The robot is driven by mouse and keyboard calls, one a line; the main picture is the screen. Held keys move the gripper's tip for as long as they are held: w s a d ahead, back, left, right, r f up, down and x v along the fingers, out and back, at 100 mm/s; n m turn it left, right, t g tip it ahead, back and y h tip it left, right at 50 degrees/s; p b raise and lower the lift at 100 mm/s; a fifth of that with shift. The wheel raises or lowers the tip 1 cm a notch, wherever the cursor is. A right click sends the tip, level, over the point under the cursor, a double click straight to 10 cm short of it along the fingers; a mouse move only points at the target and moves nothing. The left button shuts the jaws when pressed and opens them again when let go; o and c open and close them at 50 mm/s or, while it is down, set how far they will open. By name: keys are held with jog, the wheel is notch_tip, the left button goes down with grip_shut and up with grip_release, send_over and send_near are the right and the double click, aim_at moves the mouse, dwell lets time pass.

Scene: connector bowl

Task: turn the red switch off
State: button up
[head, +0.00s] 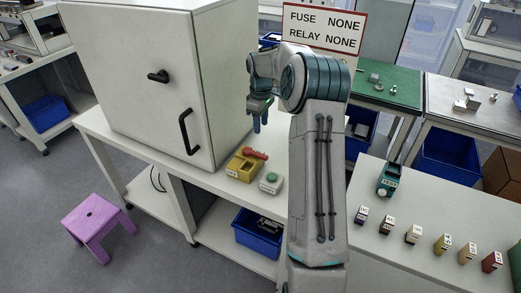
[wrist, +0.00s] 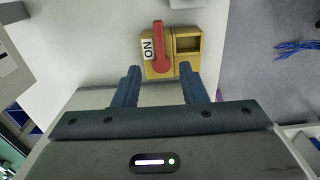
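In the wrist view the red lever (wrist: 159,45) lies along the yellow box (wrist: 187,60), beside a white label reading "ON" turned sideways. The other half of the box is an open recess. My gripper (wrist: 157,85) is open, its two dark fingers apart on either side of the lever's line, with nothing between the tips. In the head view my gripper (head: 258,119) hangs above and behind the box, apart from it.
A grey box with a green button (head: 271,182) stands right of the switch box. The grey cabinet (head: 150,85) with black handles rises close on the left. A sign (head: 321,27) reads "FUSE NONE, RELAY NONE". A right-hand table (head: 400,240) holds several small labelled blocks and a teal device.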

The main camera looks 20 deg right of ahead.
aim_at(261, 155)
notch_tip(261, 155, down, 14)
jog(key=p, duration=0.3)
jog(key=shift+d, duration=0.1)
jog(key=shift+c, duration=0.4)
